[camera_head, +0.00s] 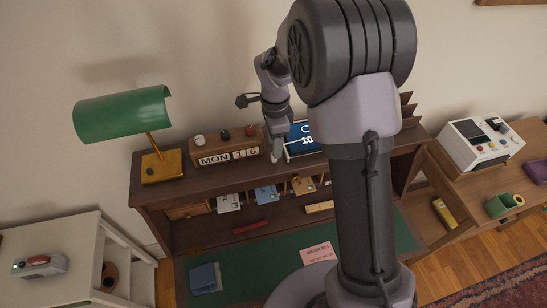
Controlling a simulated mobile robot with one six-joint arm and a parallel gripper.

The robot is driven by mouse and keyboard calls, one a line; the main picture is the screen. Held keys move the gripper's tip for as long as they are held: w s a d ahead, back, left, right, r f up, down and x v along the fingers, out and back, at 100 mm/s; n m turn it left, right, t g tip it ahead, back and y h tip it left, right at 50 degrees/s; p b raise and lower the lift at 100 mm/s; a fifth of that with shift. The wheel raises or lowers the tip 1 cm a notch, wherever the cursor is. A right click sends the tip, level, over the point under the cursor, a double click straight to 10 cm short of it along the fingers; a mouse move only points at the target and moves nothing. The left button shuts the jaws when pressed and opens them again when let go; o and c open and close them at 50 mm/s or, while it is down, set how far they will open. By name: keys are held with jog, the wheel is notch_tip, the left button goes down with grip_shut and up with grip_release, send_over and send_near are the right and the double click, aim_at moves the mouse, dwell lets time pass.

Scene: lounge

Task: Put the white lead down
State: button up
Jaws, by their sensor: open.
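My gripper (277,151) is at the top shelf of the dark wooden desk (220,181), pointing down, with its jaws open. It is just left of a small device with a blue lit screen (305,138). A thin pale line (288,153) shows at the device's lower left edge, close to my gripper's fingers. I cannot tell whether this is the white lead or the device's rim. No other white lead can be made out, and my arm hides part of the shelf to the right.
A wooden block calendar (228,157) stands left of my gripper, with small knobs on top. A green lamp (125,113) with a brass base stands further left. Pigeonholes with papers lie below the shelf. A white machine (481,141) stands on the right table.

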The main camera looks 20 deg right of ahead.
aim_at(274, 161)
notch_tip(274, 161, down, 6)
jog(key=shift+w+a+r, duration=0.1)
jog(key=shift+r, duration=0.2)
jog(key=shift+c, duration=0.6)
grip_shut()
jog(key=shift+r, duration=0.1)
